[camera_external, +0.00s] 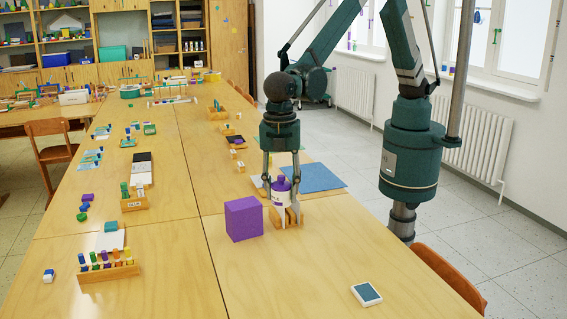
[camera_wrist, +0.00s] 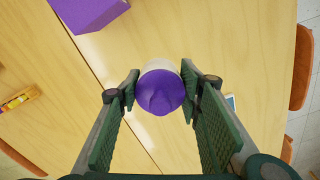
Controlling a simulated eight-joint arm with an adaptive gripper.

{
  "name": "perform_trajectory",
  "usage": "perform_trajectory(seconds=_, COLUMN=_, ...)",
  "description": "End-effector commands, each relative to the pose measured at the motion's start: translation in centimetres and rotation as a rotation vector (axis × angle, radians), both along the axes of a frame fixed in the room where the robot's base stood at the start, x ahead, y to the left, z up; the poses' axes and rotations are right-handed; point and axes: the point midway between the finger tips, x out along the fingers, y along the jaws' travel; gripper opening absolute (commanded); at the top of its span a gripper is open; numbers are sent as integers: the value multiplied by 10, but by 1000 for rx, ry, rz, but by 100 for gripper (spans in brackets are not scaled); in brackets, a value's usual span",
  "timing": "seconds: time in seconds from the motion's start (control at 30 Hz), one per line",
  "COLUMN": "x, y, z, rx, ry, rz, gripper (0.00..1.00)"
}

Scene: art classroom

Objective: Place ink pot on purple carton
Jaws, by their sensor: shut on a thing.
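The ink pot (camera_external: 281,188) is a white bottle with a purple cap and a purple mark on its label. In the wrist view the ink pot (camera_wrist: 160,88) sits between the two fingers, cap toward the camera. My gripper (camera_external: 282,205) is shut on it and holds it upright; I cannot tell how far it is above the table. In the wrist view my gripper (camera_wrist: 160,92) has a pad on each side of the pot. The purple carton (camera_external: 244,219) stands on the table just left of my gripper. It also shows at the top left of the wrist view (camera_wrist: 88,12).
A blue sheet (camera_external: 312,178) lies behind to the right. A small teal-topped box (camera_external: 366,294) lies at the front right. A rack of colored bottles (camera_external: 108,268) stands at the front left. The table's front middle is clear.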

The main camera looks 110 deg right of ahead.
Motion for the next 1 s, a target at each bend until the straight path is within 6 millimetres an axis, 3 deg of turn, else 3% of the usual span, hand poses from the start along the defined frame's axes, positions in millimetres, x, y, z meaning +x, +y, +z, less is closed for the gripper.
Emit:
perform_trajectory(seconds=0.03, x=10, y=-16, z=6, rx=0, ry=0, rz=-24, gripper=18)
perform_trajectory(seconds=0.3, x=52, y=-90, z=24, rx=0, ry=0, rz=-133, gripper=18)
perform_trajectory(seconds=0.5, x=71, y=-133, z=33, rx=0, ry=0, rz=-193, gripper=18)
perform_trajectory(seconds=0.7, x=80, y=-155, z=37, rx=0, ry=0, rz=-224, gripper=18)
perform_trajectory(seconds=1.0, x=82, y=-159, z=37, rx=0, ry=0, rz=-229, gripper=18)
